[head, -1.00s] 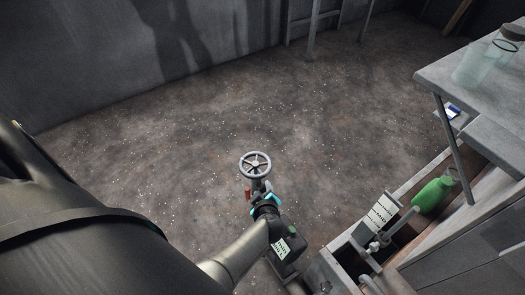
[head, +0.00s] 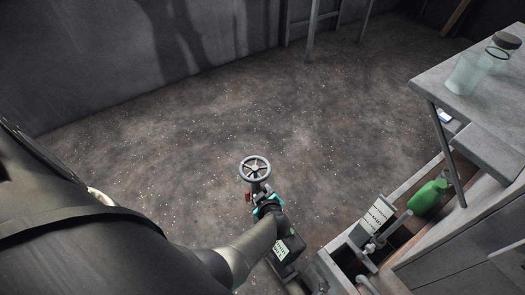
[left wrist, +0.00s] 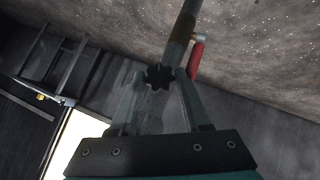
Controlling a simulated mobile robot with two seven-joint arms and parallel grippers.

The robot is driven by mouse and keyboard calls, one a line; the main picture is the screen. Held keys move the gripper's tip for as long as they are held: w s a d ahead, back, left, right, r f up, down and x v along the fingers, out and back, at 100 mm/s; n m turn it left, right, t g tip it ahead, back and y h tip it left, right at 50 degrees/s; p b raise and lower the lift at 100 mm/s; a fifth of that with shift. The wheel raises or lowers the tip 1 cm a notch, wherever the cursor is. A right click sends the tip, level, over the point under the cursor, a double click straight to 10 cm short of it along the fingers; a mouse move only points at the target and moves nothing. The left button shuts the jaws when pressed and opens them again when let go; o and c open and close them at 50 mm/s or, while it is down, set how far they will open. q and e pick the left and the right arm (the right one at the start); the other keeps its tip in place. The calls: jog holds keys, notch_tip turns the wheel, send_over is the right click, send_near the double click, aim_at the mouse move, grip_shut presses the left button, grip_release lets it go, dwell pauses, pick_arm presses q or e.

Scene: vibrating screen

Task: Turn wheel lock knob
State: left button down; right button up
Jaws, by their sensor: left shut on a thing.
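The grey spoked wheel (head: 255,168) stands on a short post in the lower middle of the head view. A red part (head: 248,196) sits just below it and also shows in the left wrist view (left wrist: 197,57). My left gripper (head: 267,202) is right below the wheel, beside its post. In the left wrist view its fingers (left wrist: 157,78) are closed on a small dark lobed knob (left wrist: 159,75) at the post. In the head view the knob is hidden by the gripper. My right gripper is not in view.
A grey table (head: 473,98) with a glass jar (head: 467,73) stands at the right. A green bottle (head: 428,197) lies in a trough below it. The floor behind the wheel is clear.

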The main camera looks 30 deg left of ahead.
pick_arm(q)
jog(key=shift+d, duration=0.1)
jog(key=shift+c, duration=1.8)
grip_release()
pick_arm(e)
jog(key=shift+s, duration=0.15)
pick_arm(q)
jog(key=shift+r, duration=0.1)
